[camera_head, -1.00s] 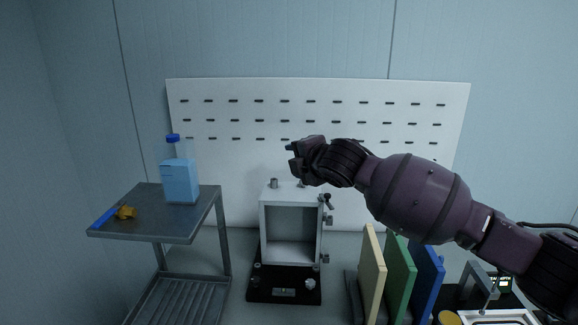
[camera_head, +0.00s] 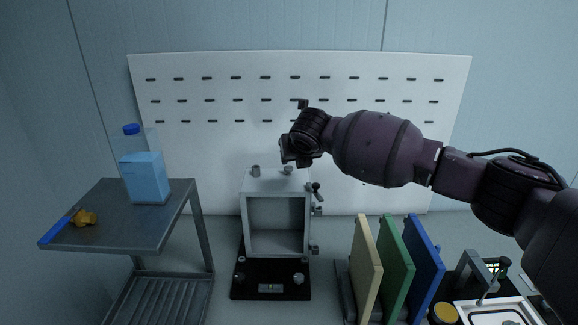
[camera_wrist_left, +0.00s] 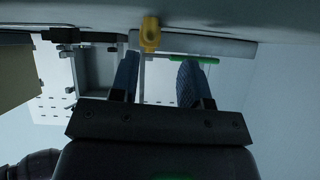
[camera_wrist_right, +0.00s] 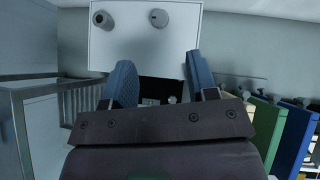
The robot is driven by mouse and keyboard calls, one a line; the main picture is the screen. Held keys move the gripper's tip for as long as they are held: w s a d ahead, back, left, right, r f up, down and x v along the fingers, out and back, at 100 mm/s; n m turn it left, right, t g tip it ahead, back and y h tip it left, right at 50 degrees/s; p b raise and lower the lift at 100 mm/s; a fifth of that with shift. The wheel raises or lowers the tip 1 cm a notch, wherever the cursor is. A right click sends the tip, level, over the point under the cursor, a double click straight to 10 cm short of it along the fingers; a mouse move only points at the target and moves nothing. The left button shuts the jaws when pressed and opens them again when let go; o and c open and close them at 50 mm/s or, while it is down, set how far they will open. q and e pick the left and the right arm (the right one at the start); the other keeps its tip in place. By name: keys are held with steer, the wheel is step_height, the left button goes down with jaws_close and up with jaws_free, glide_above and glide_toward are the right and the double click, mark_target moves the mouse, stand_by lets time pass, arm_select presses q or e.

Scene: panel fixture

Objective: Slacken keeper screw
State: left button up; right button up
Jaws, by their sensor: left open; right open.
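A grey open-fronted box fixture (camera_head: 247,225) stands on a black base (camera_head: 270,288). Its top carries two short round posts, left (camera_head: 256,170) and right (camera_head: 288,170); the right wrist view shows them too, left (camera_wrist_right: 103,20) and right (camera_wrist_right: 159,18). Knobs sit on the base, and a black-knobbed lever (camera_head: 316,187) is on the box's right side. I cannot tell which part is the keeper screw. My right gripper (camera_head: 285,152) is open and empty just above the box top, near the right post. My left gripper (camera_wrist_left: 158,68) is open, outside the head view; a yellow piece (camera_wrist_left: 150,35) shows beyond its fingers.
A metal cart (camera_head: 110,232) at left holds a blue-capped bottle (camera_head: 145,178) and a blue-and-yellow tool (camera_head: 70,224). Yellow, green and blue panels (camera_head: 397,260) stand right of the fixture. A white slotted board (camera_head: 300,90) is behind.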

mark_target(289, 167)
steer(key=shift+p+x, duration=0.5)
steer(key=shift+x, duration=4.65)
steer(key=c, duration=0.9)
